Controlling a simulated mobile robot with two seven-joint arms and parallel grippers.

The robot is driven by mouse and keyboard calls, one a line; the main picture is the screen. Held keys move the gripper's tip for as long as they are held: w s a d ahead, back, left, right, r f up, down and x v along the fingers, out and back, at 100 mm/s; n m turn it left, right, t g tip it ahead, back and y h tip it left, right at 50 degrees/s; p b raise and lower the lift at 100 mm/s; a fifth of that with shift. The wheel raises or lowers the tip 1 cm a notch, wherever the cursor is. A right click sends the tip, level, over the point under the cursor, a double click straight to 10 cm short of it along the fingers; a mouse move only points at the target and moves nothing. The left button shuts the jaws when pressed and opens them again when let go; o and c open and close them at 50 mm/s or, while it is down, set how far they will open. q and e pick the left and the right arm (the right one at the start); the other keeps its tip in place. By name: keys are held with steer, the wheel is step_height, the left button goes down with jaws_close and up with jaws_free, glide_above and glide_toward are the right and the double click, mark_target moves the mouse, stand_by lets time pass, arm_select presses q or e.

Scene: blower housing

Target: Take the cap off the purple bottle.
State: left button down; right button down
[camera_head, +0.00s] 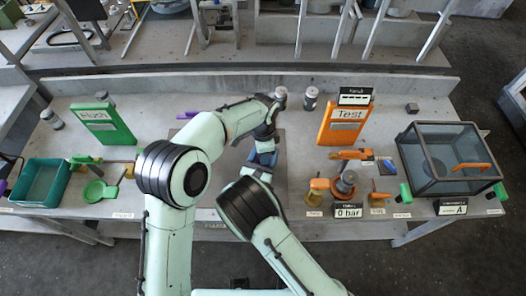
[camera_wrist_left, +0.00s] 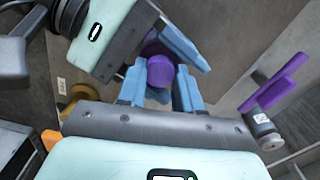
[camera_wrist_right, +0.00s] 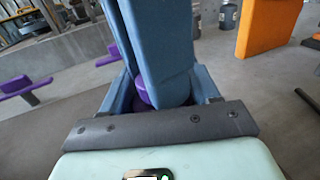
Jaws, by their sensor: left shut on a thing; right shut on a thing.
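The purple bottle (camera_wrist_left: 162,73) is between my two grippers, mostly hidden by their blue fingers. In the left wrist view, its rounded purple end lies between the fingers of my left gripper (camera_wrist_left: 158,88), which is shut on it. My right gripper (camera_wrist_left: 178,42) reaches in from the upper left of that view, shut on the purple part behind that end. The right wrist view shows a purple strip (camera_wrist_right: 143,92) between the blue fingers. I cannot tell where the cap meets the body. In the head view, my left gripper (camera_head: 262,157) is over mid-table; the bottle is hidden there.
A green Flush board (camera_head: 104,124) stands left, with a teal bin (camera_head: 45,201) in front of it. An orange Test board (camera_head: 343,124) and a glass box (camera_head: 447,142) stand right. A purple-handled part (camera_wrist_left: 275,85) lies nearby. Small jars stand at the back.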

arm_select(q)
steer(key=c, duration=0.8)
jaws_free()
steer(key=shift+r, duration=2.25)
arm_select(e)
steer(key=shift+f, duration=0.15)
arm_select(q)
steer(key=shift+r, duration=0.15)
steer(key=shift+c, duration=1.2)
steer(key=shift+r+m, duration=1.2)
steer(key=shift+r, duration=0.25)
arm_select(e)
steer(key=shift+d, duration=0.1)
arm_select(q)
step_height(320, 180, down, 8)
steer(key=shift+r, duration=0.1)
